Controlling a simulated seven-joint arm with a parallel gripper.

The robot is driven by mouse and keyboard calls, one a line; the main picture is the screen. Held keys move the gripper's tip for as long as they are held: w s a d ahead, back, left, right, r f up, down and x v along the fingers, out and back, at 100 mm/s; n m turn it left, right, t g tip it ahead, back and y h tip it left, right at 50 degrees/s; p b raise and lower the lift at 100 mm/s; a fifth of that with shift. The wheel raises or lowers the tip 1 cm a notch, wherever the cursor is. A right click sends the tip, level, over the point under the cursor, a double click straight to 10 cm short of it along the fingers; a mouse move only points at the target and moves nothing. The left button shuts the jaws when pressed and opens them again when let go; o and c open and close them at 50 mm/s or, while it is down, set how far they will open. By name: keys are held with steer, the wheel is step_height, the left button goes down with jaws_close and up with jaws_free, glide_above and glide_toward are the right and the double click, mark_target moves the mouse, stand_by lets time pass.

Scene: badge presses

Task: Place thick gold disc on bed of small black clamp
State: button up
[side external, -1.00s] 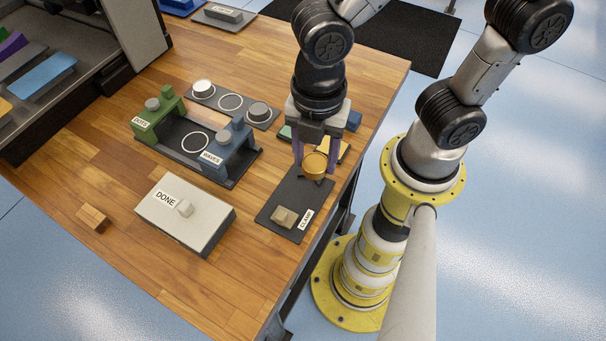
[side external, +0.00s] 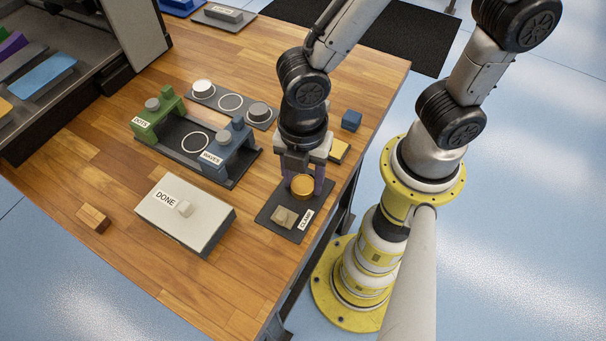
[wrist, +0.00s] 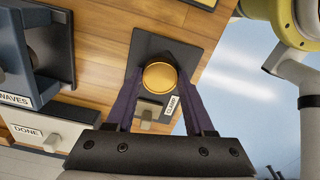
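The thick gold disc (side external: 302,186) is between the two purple fingers of my gripper (side external: 303,184). It also shows in the wrist view (wrist: 160,77), with a fingertip close against each side, and my gripper (wrist: 161,80) appears shut on it. The disc is over the far part of the small black clamp's bed (side external: 270,207), low down; whether it touches the bed I cannot tell. The clamp has a beige block (side external: 284,217) at its near end and a white CLAMP label (side external: 306,219). The bed also shows in the wrist view (wrist: 150,45).
A white DONE box (side external: 170,222) stands left of the clamp. The green and blue presses (side external: 228,152) share a dark base beyond it. A yellow block (side external: 340,150) and a blue cube (side external: 351,120) lie behind my gripper. A wooden block (side external: 93,218) lies front left.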

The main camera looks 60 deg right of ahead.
mark_target(303, 184)
steer(key=o, duration=0.4)
step_height(303, 184, up, 12)
steer(key=d+r+m+t, duration=0.2)
steer(key=d+m, duration=0.6)
steer(key=m, duration=0.2)
steer(key=s+d+r+m+t, duration=0.1)
steer(key=d+r+m+t, duration=0.1)
steer(key=d+m, duration=0.7)
steer(key=shift+s+d+r+m+t, duration=0.3)
steer(key=shift+m+t, duration=0.3)
steer(key=shift+t, duration=0.2)
